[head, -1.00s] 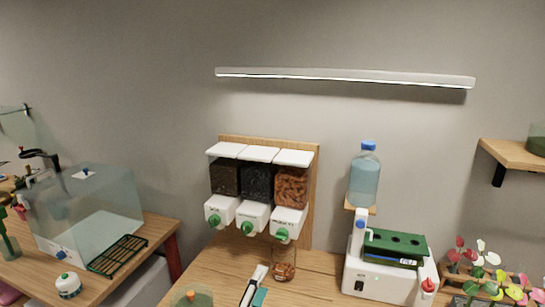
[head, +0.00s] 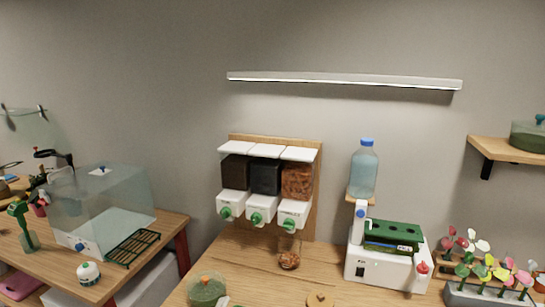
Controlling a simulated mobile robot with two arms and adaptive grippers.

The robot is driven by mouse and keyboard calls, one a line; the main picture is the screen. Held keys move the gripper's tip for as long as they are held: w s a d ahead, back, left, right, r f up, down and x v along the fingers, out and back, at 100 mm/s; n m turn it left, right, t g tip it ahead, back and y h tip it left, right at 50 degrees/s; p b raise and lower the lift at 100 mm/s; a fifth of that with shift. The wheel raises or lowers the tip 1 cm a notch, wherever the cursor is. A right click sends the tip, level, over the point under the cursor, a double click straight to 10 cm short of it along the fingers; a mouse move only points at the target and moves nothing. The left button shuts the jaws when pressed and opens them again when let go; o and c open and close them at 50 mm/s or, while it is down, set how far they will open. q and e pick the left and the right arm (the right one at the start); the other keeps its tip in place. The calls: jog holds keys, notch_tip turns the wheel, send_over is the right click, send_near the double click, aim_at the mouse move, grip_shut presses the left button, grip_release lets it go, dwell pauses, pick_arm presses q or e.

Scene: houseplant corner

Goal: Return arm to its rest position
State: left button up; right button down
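Neither of my grippers shows in the head view, and no part of my arms can be made out. A small white-and-green bit (head: 223,302) shows at the bottom edge beside the green jar; it is too small to tell what it is. A glass jar (head: 289,257) with orange-brown pieces stands under the right-hand dispenser (head: 294,213) of the wall-mounted row. The other two dispensers hold dark material.
The wooden counter (head: 240,262) is mostly clear in the middle. A green jar (head: 207,291) and a round wooden lid (head: 320,300) are near its front. A white machine (head: 377,270) with a water bottle (head: 364,172) stands right, flowers (head: 485,268) beyond. A glass tank (head: 105,205) is left.

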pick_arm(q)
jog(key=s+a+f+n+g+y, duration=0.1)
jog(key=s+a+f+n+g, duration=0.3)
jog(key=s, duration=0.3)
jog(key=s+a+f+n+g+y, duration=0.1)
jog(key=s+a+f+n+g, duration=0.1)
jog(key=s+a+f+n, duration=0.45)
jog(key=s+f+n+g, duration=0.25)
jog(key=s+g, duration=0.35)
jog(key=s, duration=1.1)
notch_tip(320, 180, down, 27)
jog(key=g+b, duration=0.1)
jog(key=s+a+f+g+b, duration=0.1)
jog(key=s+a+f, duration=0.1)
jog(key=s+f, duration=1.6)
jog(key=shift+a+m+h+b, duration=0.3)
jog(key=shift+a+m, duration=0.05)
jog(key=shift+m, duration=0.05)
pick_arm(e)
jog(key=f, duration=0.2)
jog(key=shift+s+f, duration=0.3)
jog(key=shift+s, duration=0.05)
